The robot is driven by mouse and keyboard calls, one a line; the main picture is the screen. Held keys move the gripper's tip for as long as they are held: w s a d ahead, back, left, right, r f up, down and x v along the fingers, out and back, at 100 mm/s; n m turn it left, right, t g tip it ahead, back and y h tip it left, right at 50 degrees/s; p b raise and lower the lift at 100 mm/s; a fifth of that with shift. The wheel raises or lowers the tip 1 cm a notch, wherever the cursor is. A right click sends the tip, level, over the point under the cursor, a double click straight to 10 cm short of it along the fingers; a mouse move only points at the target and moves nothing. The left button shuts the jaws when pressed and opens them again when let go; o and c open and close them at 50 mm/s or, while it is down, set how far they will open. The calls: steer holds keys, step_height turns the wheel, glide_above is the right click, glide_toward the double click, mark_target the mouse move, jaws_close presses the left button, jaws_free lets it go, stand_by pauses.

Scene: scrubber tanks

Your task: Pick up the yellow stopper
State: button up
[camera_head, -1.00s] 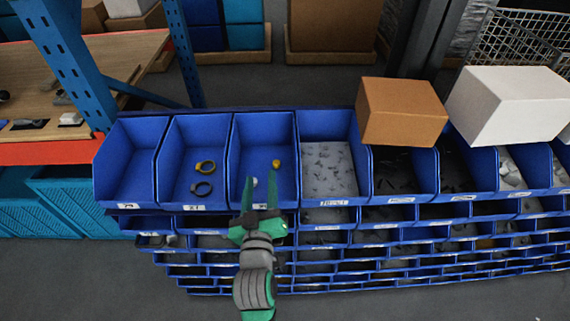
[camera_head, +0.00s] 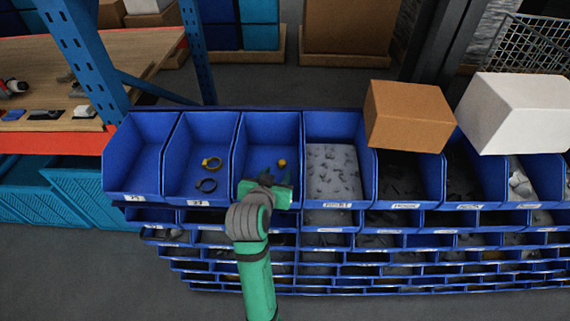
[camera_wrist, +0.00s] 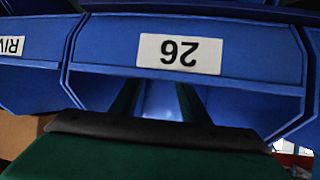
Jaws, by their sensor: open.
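The yellow stopper (camera_head: 282,162) is a small round piece lying toward the back of the third blue bin (camera_head: 256,135) from the left in the head view. My gripper (camera_head: 276,185) is at the front of that bin, in front of the stopper and apart from it in the picture. The head view hides most of its fingers. In the wrist view my gripper (camera_wrist: 158,95) has two dark green fingers spread apart, with a pale patch between them that I cannot identify. The stopper cannot be made out in the wrist view.
A brown box (camera_head: 408,115) and a white box (camera_head: 515,112) sit over bins at the right. A label reading 26 (camera_wrist: 180,54) shows upside down on a blue bin.

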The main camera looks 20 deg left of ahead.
mark_target(281, 163)
steer(key=shift+w+a+r+x, duration=0.1)
steer(key=shift+r+x, duration=0.05)
steer(key=shift+x, duration=0.95)
steer(key=shift+w+a+r+x, duration=0.1)
steer(key=shift+r+x, duration=0.05)
steer(key=shift+x, duration=1)
steer(key=shift+r+x, duration=0.1)
steer(key=shift+x, duration=1)
jaws_close()
